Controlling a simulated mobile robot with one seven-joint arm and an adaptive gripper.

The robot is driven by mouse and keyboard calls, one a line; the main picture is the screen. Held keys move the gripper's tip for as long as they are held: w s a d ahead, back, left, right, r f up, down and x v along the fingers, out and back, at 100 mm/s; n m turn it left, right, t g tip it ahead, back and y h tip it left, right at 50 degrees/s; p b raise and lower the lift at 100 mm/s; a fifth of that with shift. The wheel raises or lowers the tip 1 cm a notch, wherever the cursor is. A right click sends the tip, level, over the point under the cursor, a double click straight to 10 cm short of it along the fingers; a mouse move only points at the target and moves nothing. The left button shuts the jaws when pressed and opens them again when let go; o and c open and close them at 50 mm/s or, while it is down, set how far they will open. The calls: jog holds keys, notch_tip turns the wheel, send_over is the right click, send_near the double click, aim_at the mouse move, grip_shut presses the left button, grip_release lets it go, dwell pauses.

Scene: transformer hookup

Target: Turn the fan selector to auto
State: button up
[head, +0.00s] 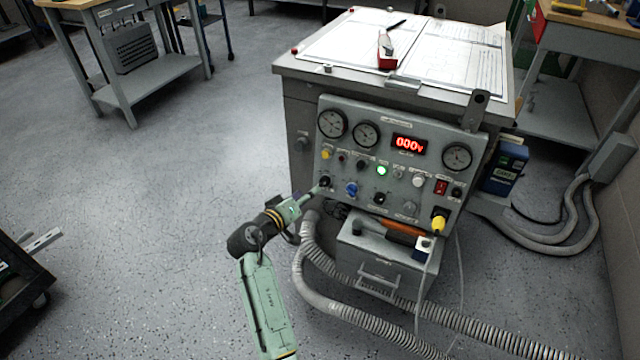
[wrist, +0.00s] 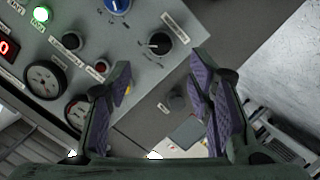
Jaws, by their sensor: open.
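A black rotary knob (head: 325,181) sits at the lower left of the sloped control panel (head: 336,157). In the wrist view the black knob (wrist: 160,43) has a pale pointer mark and a small label beside it, too blurred to read. It appears to be the fan selector, but I cannot confirm that from the label. My gripper (head: 316,190) is close to it at the panel's lower left corner. In the wrist view my gripper (wrist: 163,76) is open and empty, with the knob just beyond the gap between its fingertips. I cannot see contact.
A blue knob (head: 351,189) is right of the black knob, and a green lamp (head: 382,170) is lit. The red display (head: 408,144) reads 000V. A drawer box (head: 385,256) and ribbed hoses (head: 330,291) lie below. The floor at left is open.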

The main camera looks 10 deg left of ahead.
aim_at(321, 184)
jog(key=p+x, duration=0.1)
jog(key=x, duration=0.7)
jog(key=shift+w, duration=0.15)
jog(key=shift+c, duration=0.4)
grip_shut()
jog(key=shift+n, duration=0.3)
jog(key=n, duration=0.4)
jog(key=shift+f+h, duration=0.15)
jog(key=shift+h, duration=0.25)
jog(key=shift+a+f+n+t, duration=0.1)
jog(key=shift+n+t, duration=0.3)
jog(key=shift+n, duration=1.4)
